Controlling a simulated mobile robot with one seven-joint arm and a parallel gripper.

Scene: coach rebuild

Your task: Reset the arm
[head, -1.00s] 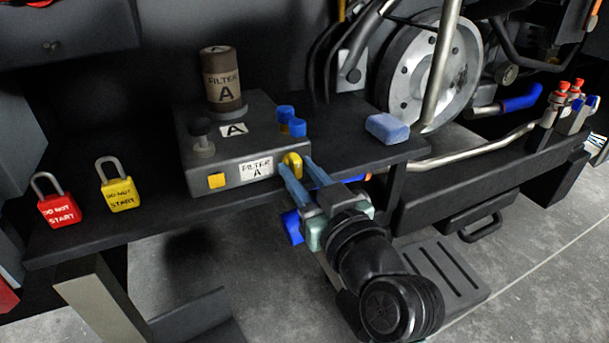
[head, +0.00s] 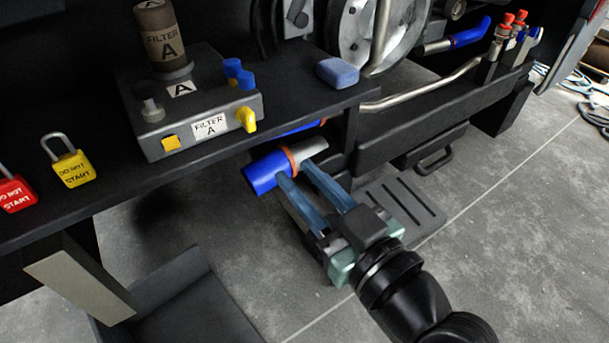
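My gripper (head: 293,168) is in the lower middle of the head view, with its two blue fingers apart and nothing seen between them. Its fingertips overlap the view of a blue pipe (head: 262,172) with an orange ring; whether they touch it I cannot tell. The grey filter unit (head: 195,103) stands on the dark shelf up and left of my gripper. Its yellow knob (head: 246,119) is clear of the fingers. My arm reaches in from the lower right.
A yellow padlock (head: 74,169) and a red padlock (head: 14,193) stand on the shelf (head: 110,195) at left. A blue sponge-like block (head: 338,72) lies near its right end. A grooved step (head: 400,205) is behind my gripper. The floor at right is open.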

